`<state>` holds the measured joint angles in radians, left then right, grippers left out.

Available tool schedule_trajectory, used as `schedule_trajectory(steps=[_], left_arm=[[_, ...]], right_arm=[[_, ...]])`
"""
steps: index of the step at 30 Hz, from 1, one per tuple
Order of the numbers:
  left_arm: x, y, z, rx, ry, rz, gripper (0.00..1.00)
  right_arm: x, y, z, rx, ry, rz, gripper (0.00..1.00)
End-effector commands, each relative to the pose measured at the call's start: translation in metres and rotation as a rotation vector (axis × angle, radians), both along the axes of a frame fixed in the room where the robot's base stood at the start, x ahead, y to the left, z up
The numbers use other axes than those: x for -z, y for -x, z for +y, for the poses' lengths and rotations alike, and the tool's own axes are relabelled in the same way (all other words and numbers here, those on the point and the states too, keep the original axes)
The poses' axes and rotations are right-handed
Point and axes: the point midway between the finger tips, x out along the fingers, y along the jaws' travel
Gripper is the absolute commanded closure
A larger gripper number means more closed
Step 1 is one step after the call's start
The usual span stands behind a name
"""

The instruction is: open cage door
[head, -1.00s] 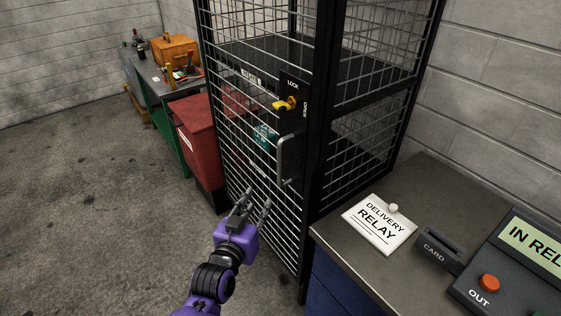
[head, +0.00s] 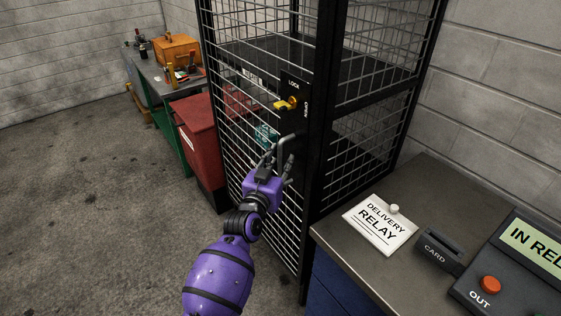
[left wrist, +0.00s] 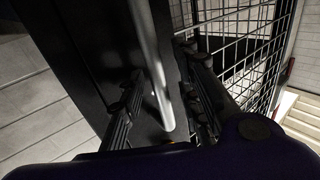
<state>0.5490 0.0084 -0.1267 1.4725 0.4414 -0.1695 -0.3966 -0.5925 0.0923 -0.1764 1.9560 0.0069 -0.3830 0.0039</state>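The cage door (head: 240,120) is a black-framed wire mesh panel and stands closed in the head view. Its grey bar handle (head: 287,138) is on the black lock plate, below a yellow knob (head: 287,104) near the words LOCK and OPEN. My left gripper (head: 277,160) is at the handle, partly covering it. In the left wrist view, the handle (left wrist: 153,60) runs between the two spread fingers of my left gripper (left wrist: 162,95), with visible gaps beside it. The gripper is open. My right gripper is not in view.
A counter (head: 335,232) at the right holds a DELIVERY RELAY sign (head: 380,224), a card slot (head: 438,248) and a panel with a red button (head: 490,284). A red bin (head: 197,135) and a workbench (head: 155,90) stand left of the cage. The floor at the left is clear.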

Motion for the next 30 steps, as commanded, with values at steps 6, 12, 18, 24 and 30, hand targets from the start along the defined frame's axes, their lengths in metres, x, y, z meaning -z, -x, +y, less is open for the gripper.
schedule_trajectory(steps=[6, 12, 18, 24, 30], left_arm=[[0.0003, -0.0002, -0.0002, 0.0, 0.001, 0.0, 0.69], [0.0003, 0.0, -0.0002, 0.0, 0.001, 0.001, 0.95], [0.0003, 0.0, -0.0001, 0.0, 0.0, 0.001, 1.0], [0.0005, 0.0001, 0.0, 0.001, 0.0, 0.001, 1.0], [0.0018, 0.001, -0.0003, 0.01, -0.002, 0.002, 1.0]], right_arm=[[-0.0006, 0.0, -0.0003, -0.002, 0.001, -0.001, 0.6], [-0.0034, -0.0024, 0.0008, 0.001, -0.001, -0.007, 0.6], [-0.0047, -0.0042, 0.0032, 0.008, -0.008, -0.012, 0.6], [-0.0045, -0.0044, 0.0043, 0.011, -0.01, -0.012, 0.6], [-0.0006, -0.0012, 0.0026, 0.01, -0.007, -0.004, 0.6]])
